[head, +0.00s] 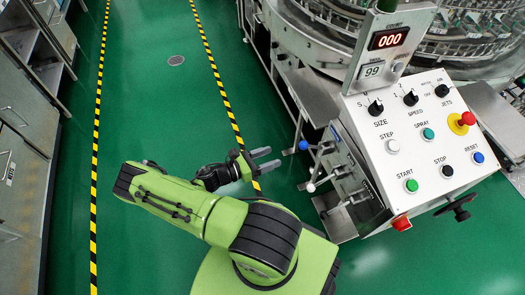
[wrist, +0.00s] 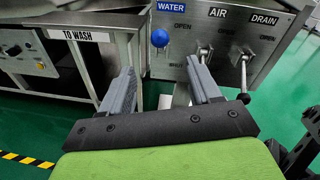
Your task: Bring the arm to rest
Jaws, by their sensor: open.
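My green arm (head: 188,203) reaches out over the floor in the head view. My gripper (head: 268,158) is open and empty, its two grey fingers apart. It is left of the valve levers and the control panel, with a gap to them that is hard to judge. In the wrist view my gripper (wrist: 165,88) shows its fingers apart with nothing between them. Beyond them is a valve plate with WATER, AIR and DRAIN labels. The blue WATER knob (wrist: 160,38), the AIR lever (wrist: 205,52) and the DRAIN lever (wrist: 244,75) show there.
A white control panel (head: 425,140) with knobs, buttons and a red stop button stands at the right, below a red display reading 000. The rotary washer (head: 330,40) is behind it. Grey cabinets (head: 25,130) line the left. The green floor between yellow-black lines is clear.

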